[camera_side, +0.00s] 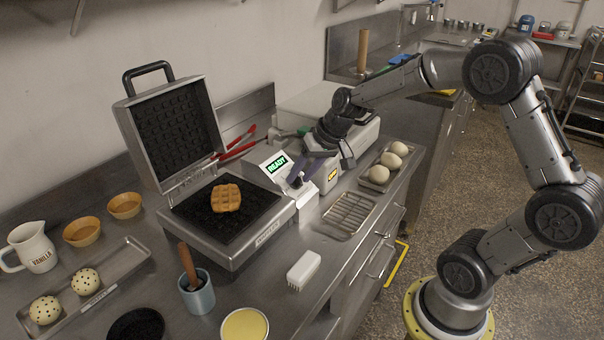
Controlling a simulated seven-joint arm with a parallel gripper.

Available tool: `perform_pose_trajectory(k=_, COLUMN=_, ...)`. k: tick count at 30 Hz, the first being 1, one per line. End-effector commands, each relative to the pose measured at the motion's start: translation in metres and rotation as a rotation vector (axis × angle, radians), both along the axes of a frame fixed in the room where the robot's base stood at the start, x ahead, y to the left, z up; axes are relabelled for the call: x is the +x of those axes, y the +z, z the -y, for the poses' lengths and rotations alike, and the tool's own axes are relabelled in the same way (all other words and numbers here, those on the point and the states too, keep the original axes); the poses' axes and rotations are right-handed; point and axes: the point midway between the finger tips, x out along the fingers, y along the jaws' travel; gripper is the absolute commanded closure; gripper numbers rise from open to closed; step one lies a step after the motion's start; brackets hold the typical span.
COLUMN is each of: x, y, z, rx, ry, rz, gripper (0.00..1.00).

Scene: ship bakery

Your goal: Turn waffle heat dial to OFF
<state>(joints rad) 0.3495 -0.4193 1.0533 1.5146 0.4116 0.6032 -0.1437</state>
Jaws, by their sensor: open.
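The waffle iron (226,244) stands open on the steel counter, with its lid raised and a browned waffle (226,198) on the lower plate. Its control box (306,203) is on its right side, with a tilted display (277,165) that reads READY in green. My gripper (306,172) reaches down from the right to the control box, just right of the display. Its jaws are open. The heat dial seems to be at or behind the fingers; its setting and any contact with it cannot be made out.
Red-handled tongs (238,145) lie behind the iron. A wire rack (349,213) and a tray of pale dough balls (380,179) are to the right. A white brush (303,269), a blue cup (198,293) and a yellow-filled bowl (244,326) stand in front.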

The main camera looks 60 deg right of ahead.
Motion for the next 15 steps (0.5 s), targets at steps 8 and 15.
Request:
perform_pose_trajectory(k=8, x=-0.0002, y=0.0002, z=0.0000, rx=0.000, ry=0.000, rz=0.000, gripper=0.99)
perform_pose_trajectory(k=15, x=-0.0003, y=0.0003, z=0.0000, rx=0.000, ry=0.000, rz=0.000, gripper=1.00)
